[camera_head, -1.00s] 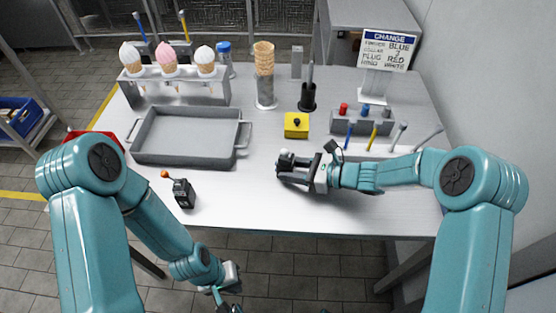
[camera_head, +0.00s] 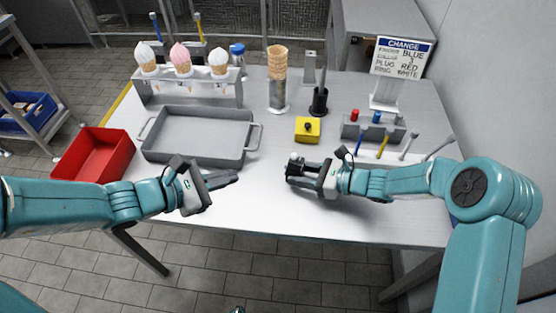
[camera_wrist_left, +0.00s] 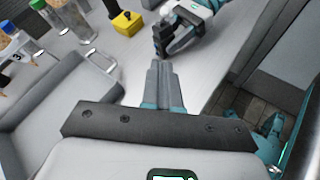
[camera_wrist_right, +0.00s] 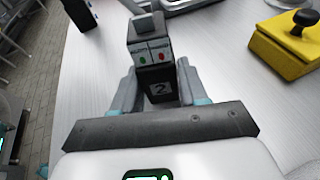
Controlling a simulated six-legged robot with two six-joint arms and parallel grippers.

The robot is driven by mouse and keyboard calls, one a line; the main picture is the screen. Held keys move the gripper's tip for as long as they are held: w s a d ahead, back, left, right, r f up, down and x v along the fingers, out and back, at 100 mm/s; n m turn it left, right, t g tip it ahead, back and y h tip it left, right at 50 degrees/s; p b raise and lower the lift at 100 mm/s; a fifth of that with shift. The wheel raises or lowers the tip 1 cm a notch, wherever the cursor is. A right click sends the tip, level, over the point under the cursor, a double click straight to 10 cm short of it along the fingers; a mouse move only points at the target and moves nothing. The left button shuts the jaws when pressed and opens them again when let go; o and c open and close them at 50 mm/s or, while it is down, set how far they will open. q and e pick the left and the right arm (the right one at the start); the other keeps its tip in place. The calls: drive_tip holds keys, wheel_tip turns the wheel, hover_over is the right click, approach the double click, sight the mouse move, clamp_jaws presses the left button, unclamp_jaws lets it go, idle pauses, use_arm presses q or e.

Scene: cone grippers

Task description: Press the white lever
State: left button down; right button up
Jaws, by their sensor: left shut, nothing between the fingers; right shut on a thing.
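In the head view the white lever (camera_head: 296,158) shows just above my right gripper (camera_head: 294,176). My right gripper (camera_wrist_right: 157,88) is shut on the box, its fingers on either side. My left gripper (camera_head: 228,179) is shut and empty, left of the box and apart from it, pointing towards it. In the left wrist view the shut fingers (camera_wrist_left: 163,85) point at the box (camera_wrist_left: 160,40), with the white lever (camera_wrist_left: 165,12) above.
A grey tray (camera_head: 150,134) and red bin (camera_head: 95,154) are at the left. A yellow block with a black knob (camera_head: 307,130) stands behind the box. Behind are a cone rack (camera_head: 190,96), a tool holder (camera_head: 372,132) and a sign (camera_head: 402,57).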

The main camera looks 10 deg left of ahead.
use_arm(q)
drive_tip(key=shift+f, duration=0.1)
approach(295, 157)
drive_tip(key=shift+w+d+f, duration=1.55)
drive_tip(key=shift+w+f, duration=0.5)
drive_tip(key=shift+w, duration=0.1)
drive_tip(key=shift+w+d+r, duration=0.1)
drive_tip(key=shift+w+r, duration=0.35)
drive_tip(key=shift+r, duration=0.15)
drive_tip(key=w, duration=0.1)
drive_tip(key=w+r, duration=0.1)
drive_tip(key=w, duration=0.1)
drive_tip(key=w+d, duration=0.1)
drive_tip(key=shift+w+d+r, duration=0.1)
drive_tip(key=shift+w+r, duration=0.1)
drive_tip(key=shift+r, duration=0.15)
drive_tip(key=shift+r, duration=0.1)
idle(1.0)
